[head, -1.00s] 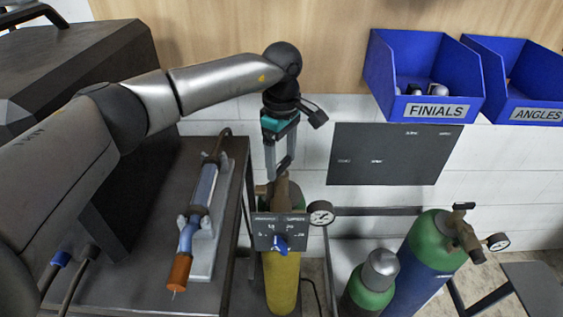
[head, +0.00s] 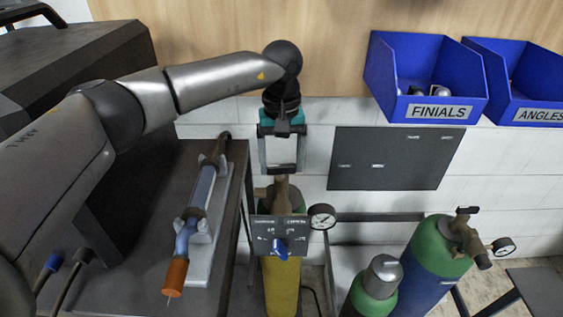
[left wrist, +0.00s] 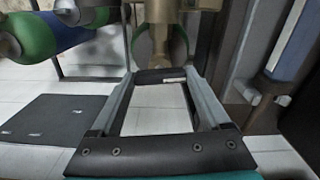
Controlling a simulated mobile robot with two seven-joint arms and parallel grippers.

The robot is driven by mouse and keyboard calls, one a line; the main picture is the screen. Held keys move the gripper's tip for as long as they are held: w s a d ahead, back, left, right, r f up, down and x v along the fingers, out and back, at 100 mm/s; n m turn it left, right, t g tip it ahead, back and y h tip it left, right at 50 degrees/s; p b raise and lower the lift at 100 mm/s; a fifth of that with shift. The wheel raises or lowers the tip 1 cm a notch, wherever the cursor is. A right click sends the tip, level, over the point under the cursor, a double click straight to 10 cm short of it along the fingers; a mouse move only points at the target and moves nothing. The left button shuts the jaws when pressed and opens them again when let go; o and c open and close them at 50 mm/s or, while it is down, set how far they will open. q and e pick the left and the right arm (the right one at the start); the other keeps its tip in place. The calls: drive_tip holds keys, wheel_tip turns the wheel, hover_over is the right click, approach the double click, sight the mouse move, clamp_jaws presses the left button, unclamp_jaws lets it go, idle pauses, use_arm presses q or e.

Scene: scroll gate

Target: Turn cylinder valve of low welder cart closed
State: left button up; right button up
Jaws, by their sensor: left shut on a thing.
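A yellow cylinder (head: 281,285) with a green shoulder stands beside the dark cart. Its brass valve (head: 283,191) sits on top, behind a dark panel with a blue knob (head: 279,247). My left gripper (head: 283,169) points down over this valve, its two fingers straddling the top. In the left wrist view the fingertips (left wrist: 160,76) close on a dark valve handle (left wrist: 153,76), in front of the brass valve body (left wrist: 167,12). The handle is mostly hidden in the head view. My right gripper is not in view.
A round gauge (head: 322,216) sits close right of the valve. A torch (head: 199,195) lies in a grey holder on the cart top (head: 130,270) at left. Green-topped cylinders (head: 435,253) stand to the right. Blue bins (head: 424,80) hang on the wall above.

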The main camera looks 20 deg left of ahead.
sight(282, 165)
use_arm(q)
drive_tip(key=shift+r+m, duration=0.1)
drive_tip(key=shift+m, duration=0.5)
drive_tip(key=o, duration=1.2)
wheel_tip(282, 165, up, 15)
drive_tip(key=shift+r+p, duration=0.1)
drive_tip(key=shift+p, duration=0.65)
